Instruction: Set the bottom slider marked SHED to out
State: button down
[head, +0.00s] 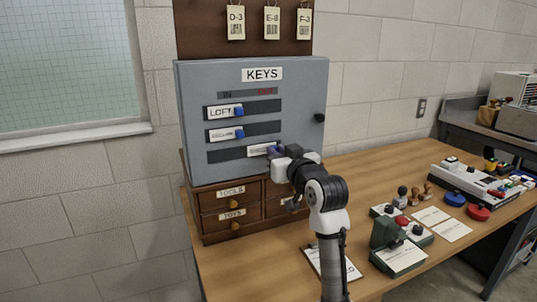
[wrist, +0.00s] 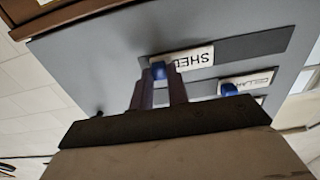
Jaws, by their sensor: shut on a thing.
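The grey KEYS cabinet (head: 225,80) has several dark slider tracks under IN and a red, hard-to-read mark on the right. The bottom SHED slider (head: 258,151) is at the right end of its track; its label also shows upside down in the wrist view (wrist: 195,58). My gripper (head: 277,151) is at this slider, its fingers (wrist: 160,82) shut on the blue knob (wrist: 158,70). The head view partly hides the knob behind my gripper.
The LOFT slider (head: 222,112) and the middle slider (head: 224,134) stand at the left of their tracks. The cabinet sits on a wooden drawer unit (head: 220,212). A round black knob (head: 319,117) is on its right edge. Control boxes (head: 400,255) and papers cover the bench to the right.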

jog(key=shift+d, duration=0.25)
jog(key=c, duration=1.4)
grip_release()
jog(key=shift+d, duration=0.1)
jog(key=shift+o, duration=0.2)
jog(key=b+v, duration=0.2)
jog(key=v, duration=1.1)
jog(key=shift+s, duration=0.35)
